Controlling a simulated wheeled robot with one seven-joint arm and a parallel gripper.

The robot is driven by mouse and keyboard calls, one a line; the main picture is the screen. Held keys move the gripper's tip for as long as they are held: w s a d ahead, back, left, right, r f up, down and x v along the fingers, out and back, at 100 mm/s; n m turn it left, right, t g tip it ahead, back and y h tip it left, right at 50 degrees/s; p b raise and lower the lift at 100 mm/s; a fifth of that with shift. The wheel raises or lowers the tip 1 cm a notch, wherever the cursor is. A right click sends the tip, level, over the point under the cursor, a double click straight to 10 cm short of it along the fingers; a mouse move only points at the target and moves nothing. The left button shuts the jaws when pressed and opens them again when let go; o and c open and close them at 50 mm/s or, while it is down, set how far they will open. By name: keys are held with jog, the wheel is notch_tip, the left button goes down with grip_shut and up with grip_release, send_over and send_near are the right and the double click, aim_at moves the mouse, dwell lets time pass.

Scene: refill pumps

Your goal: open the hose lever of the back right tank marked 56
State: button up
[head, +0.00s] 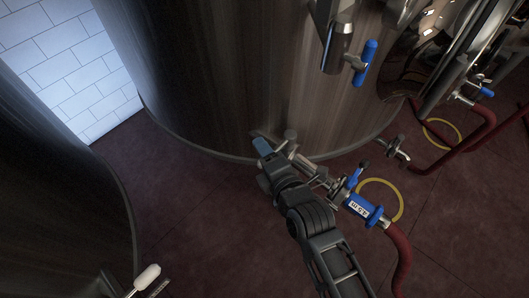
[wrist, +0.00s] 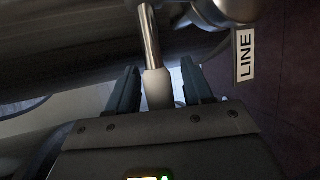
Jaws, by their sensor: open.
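My gripper (head: 263,146) is low at the front of the big steel tank (head: 230,70), near its bottom fittings. In the wrist view my gripper (wrist: 160,82) is open, with one dark finger on each side of a lever (wrist: 156,88). The lever has a shiny metal rod and a whitish grip; the grip lies between the fingers, with gaps at its sides. A tag reading LINE (wrist: 245,55) hangs to its right. In the head view my gripper hides most of this lever. No number 56 is readable on the tank.
A blue-handled valve (head: 354,179) and blue labelled coupling (head: 363,209) join a red hose (head: 400,255) right of my arm. A blue-handled tap (head: 365,62) juts out above. Another tank (head: 60,190) stands left, near a white-gripped lever (head: 147,277). Red floor lies between.

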grip_shut()
dwell(0.3)
dwell(0.3)
